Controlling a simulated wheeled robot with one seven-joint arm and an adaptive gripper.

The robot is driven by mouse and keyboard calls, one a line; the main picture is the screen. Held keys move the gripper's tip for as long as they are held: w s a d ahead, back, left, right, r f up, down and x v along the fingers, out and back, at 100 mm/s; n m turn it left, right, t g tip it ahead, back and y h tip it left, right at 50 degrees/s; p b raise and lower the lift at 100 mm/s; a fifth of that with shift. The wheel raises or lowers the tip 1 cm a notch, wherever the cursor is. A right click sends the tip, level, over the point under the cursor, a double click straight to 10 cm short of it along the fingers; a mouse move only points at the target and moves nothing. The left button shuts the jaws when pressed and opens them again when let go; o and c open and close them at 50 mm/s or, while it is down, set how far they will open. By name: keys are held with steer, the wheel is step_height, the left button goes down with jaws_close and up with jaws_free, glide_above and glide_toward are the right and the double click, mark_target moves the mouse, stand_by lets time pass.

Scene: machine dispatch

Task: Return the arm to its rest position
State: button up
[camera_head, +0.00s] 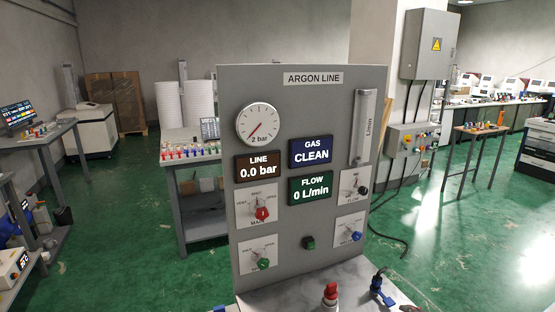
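My arm and my gripper do not show in the head view, so the gripper's state is hidden. A grey panel marked ARGON LINE (377,85) stands upright close in front of me. Its gauge (259,124) has a red needle, and its displays read LINE 0.0 bar (258,167), GAS CLEAN (310,152) and FLOW 0 L/min (310,188). It carries a red knob (262,214), a green knob (263,264), a blue knob (357,237), a black knob (363,190) and a green button (309,242).
A pale bench top (285,298) below the panel holds a red-topped item (330,292) and a blue item (382,290). A table (203,204) with coloured parts stands behind left. Shelving (40,262) is at far left. Green floor (120,230) is open left and right.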

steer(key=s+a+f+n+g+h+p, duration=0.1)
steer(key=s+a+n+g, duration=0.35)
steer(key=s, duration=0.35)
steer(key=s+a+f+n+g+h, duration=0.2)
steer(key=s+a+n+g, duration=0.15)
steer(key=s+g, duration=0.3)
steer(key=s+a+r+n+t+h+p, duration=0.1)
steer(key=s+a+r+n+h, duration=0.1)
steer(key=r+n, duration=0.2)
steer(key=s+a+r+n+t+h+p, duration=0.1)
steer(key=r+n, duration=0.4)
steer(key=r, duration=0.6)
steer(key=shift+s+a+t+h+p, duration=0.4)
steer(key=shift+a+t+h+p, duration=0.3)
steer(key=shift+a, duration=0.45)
